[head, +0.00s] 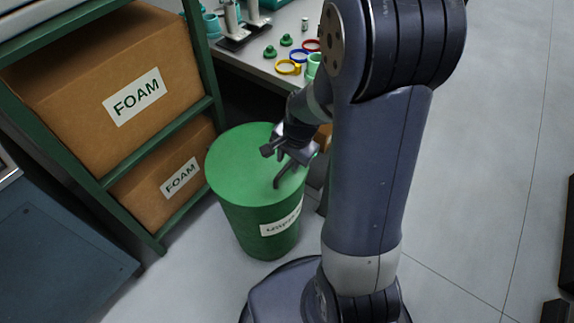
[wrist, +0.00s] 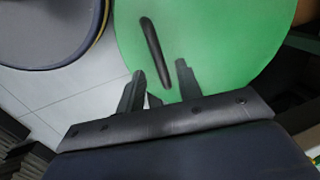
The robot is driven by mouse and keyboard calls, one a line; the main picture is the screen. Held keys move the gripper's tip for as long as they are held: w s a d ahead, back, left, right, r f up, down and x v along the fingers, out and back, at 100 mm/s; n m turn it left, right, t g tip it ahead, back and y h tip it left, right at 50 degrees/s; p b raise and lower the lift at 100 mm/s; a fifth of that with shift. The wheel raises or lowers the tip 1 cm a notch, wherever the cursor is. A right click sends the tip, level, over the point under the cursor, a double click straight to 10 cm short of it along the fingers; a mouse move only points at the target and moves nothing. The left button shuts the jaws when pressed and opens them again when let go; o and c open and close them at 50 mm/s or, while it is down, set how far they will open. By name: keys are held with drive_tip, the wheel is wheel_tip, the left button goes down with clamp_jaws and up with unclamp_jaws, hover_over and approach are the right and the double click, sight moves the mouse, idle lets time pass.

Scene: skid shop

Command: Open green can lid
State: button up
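The green can (head: 263,222) stands on the floor with its flat green lid (head: 238,156) closed on top and a white label on its side. A dark bar handle (head: 284,175) lies on the lid; in the wrist view the handle (wrist: 154,52) runs lengthwise ahead of my gripper. My gripper (head: 283,157) is over the right part of the lid, close to the handle. In the wrist view my gripper (wrist: 157,82) has its two fingers apart, with the near end of the handle between their tips. I see no contact with the handle.
A green shelf rack (head: 150,244) with FOAM boxes (head: 120,90) stands left of the can. A workbench (head: 262,68) with coloured rings and small green parts is behind it. A blue cabinet (head: 60,245) is at lower left. Grey floor (head: 490,140) is open at right.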

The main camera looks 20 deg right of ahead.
drive_tip(key=shift+w+a+f, duration=0.1)
drive_tip(key=shift+w+f, duration=0.05)
drive_tip(key=shift+f, duration=0.85)
clamp_jaws()
